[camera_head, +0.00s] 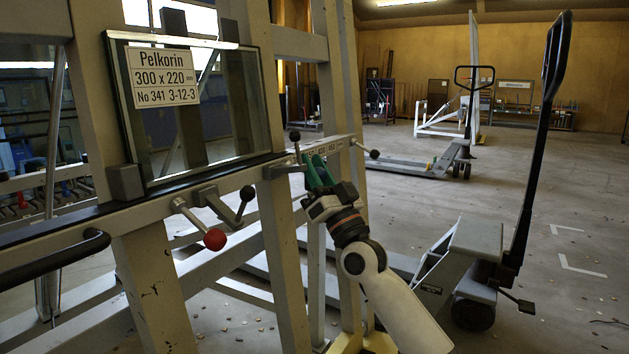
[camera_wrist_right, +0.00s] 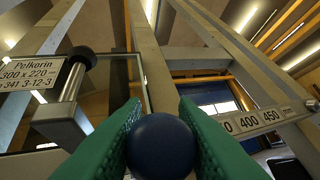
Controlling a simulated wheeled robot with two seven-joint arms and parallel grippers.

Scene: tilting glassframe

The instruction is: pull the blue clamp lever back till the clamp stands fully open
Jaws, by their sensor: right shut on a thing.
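My right gripper (camera_head: 319,172) has green fingers and is at the right end of the frame's rail in the head view. In the right wrist view its two green fingers (camera_wrist_right: 160,135) are shut on the dark blue ball knob (camera_wrist_right: 160,147) of the clamp lever. The knob sits between the fingertips; the lever's shaft is hidden behind it. In the head view the fingers hide the blue knob. A grey clamp block (camera_head: 283,170) lies just left of the fingers. I cannot tell how far open the clamp stands. My left gripper is not in view.
A labelled glass pane (camera_head: 215,110) leans in the tilted frame. A red-knobbed lever (camera_head: 214,238) and a black-knobbed lever (camera_head: 246,193) stick out from the rail at left. Another dark knob (camera_head: 294,135) stands close by my fingers. A pallet truck (camera_head: 470,250) stands at right.

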